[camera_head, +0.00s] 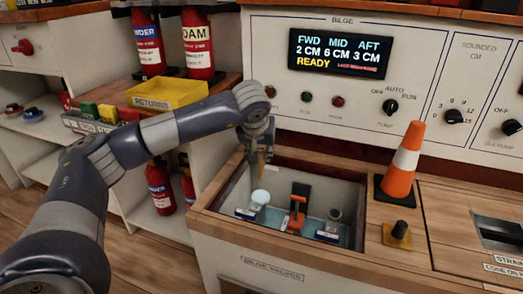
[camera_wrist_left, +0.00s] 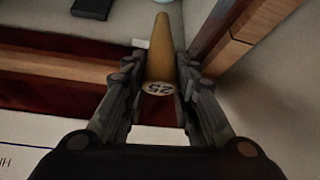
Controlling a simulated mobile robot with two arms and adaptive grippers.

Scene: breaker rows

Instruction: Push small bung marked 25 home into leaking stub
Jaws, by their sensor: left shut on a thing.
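My left gripper (camera_head: 258,145) is shut on a tan tapered bung, and its jaws point down over the back left of the bilge valve well (camera_head: 208,200). In the left wrist view, the bung (camera_wrist_left: 161,52) sits between the fingertips (camera_wrist_left: 160,82), with "25" on its pale end and its narrow end pointing away. In the well stand a stub with a pale round top (camera_head: 260,197) at left, an orange valve with a black top (camera_head: 298,205) in the middle and a grey stub (camera_head: 335,215) at right. I cannot tell which leaks. My right gripper is out of view.
A yellow returns tray (camera_head: 167,93) is behind my left arm. The bilge panel (camera_head: 350,90) rises behind the well, its display reading "READY".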

